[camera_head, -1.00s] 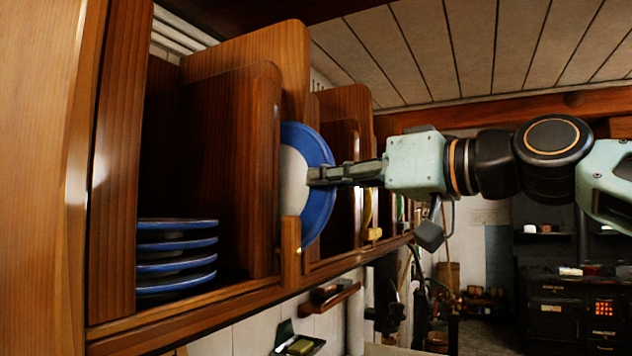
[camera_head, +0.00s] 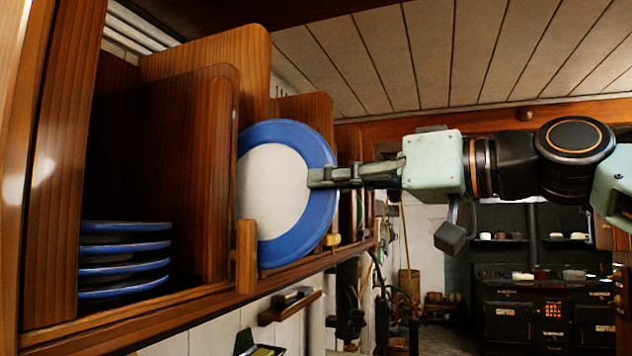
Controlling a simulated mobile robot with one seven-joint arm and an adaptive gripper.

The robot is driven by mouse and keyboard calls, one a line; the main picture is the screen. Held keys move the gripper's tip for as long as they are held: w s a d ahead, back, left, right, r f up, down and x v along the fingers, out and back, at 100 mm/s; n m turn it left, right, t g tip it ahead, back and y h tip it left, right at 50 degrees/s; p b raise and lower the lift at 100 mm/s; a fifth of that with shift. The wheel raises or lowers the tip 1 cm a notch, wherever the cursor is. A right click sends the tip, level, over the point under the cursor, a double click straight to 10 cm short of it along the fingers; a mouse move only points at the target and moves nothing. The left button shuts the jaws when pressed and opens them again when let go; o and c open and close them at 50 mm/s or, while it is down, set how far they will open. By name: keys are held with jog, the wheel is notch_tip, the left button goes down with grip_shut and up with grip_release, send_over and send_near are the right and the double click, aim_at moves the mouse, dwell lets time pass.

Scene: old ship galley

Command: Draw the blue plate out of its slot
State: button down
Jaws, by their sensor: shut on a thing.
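The blue plate (camera_head: 270,190) has a wide blue rim and a pale centre. It stands upright on edge in its slot, between wooden dividers. Much of its face shows; its left edge is hidden behind the divider (camera_head: 205,180). My gripper (camera_head: 318,177) comes in from the right and is shut on the plate's right side, its fingers reaching over the rim. A short wooden peg (camera_head: 246,256) stands in front of the plate's lower left part.
Several blue-rimmed plates (camera_head: 125,258) lie stacked flat in the left compartment. The shelf's front ledge (camera_head: 190,306) runs below. More dividers (camera_head: 352,165) stand behind the plate. A small wall shelf (camera_head: 290,306) is underneath. Open room with a black stove (camera_head: 545,310) lies at right.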

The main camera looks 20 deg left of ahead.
jog(key=w+v, duration=0.2)
jog(key=v, duration=1)
jog(key=shift+d+r, duration=0.15)
jog(key=shift+d, duration=0.2)
dwell(0.4)
jog(key=shift+w, duration=0.1)
